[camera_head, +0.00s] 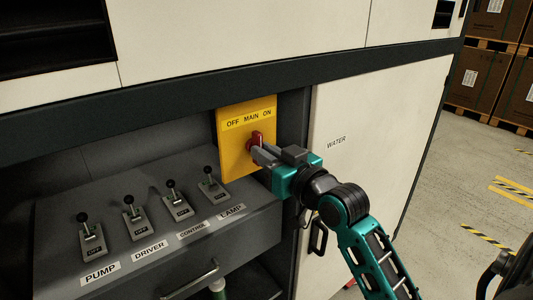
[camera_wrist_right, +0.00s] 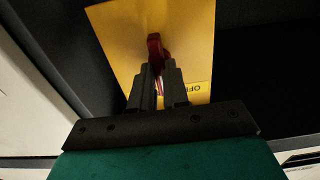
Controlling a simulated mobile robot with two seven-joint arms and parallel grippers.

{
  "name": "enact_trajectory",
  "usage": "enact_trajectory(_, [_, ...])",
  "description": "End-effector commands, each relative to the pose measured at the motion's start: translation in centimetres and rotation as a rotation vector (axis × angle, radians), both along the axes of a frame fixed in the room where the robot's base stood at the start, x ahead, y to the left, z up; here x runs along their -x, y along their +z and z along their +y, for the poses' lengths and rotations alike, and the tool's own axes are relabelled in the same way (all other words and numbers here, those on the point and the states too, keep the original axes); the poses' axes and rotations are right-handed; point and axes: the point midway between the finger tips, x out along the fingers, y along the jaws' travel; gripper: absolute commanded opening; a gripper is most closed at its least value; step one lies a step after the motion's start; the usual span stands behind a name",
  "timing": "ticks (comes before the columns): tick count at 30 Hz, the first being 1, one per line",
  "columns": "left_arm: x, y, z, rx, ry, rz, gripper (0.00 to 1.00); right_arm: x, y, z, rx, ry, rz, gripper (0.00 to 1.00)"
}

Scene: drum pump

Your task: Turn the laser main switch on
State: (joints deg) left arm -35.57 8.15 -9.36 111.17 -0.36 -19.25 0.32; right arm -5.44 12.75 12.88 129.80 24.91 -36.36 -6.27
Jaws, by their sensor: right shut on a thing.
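The main switch is a red knob (camera_head: 256,138) on a yellow plate (camera_head: 236,158) labelled OFF, MAIN, ON. My right gripper (camera_head: 259,151) reaches the plate from the lower right and is shut on the red knob. In the right wrist view the red knob (camera_wrist_right: 155,47) sits between the two grey fingertips (camera_wrist_right: 157,70), in front of the yellow plate (camera_wrist_right: 187,25). The fingers partly cover the knob, so I cannot tell its exact setting. My left gripper is not in view.
Several levers stand on the grey panel at left, labelled PUMP (camera_head: 100,273), DRIVER, CONTROL and LAMP (camera_head: 231,210). A white door marked WATER (camera_head: 336,142) is right of the plate. A drawer handle (camera_head: 190,280) sits below the panel. Floor at right is partly clear, with boxes (camera_head: 480,80) behind.

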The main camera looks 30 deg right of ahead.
Motion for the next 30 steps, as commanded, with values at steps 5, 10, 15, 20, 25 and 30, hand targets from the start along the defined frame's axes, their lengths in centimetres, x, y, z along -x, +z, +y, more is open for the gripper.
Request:
enact_trajectory(5, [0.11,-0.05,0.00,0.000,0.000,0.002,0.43,-0.03,0.20,-0.03,-0.170,0.000,0.003,0.00])
enact_trajectory(10, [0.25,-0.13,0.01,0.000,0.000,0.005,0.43,-0.02,0.19,-0.07,-0.330,-0.001,0.011,0.00])
enact_trajectory(15, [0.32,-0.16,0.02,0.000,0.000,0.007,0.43,-0.02,0.20,-0.07,-0.481,0.000,0.017,0.00])
enact_trajectory(20, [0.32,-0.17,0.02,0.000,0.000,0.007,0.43,-0.03,0.22,-0.10,-0.602,0.000,0.023,0.00])
enact_trajectory(25, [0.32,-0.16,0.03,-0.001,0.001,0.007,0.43,-0.04,0.24,-0.10,-0.697,0.001,0.028,0.00])
enact_trajectory(30, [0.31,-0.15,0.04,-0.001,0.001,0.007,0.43,-0.04,0.25,-0.10,-0.760,0.002,0.030,0.00])
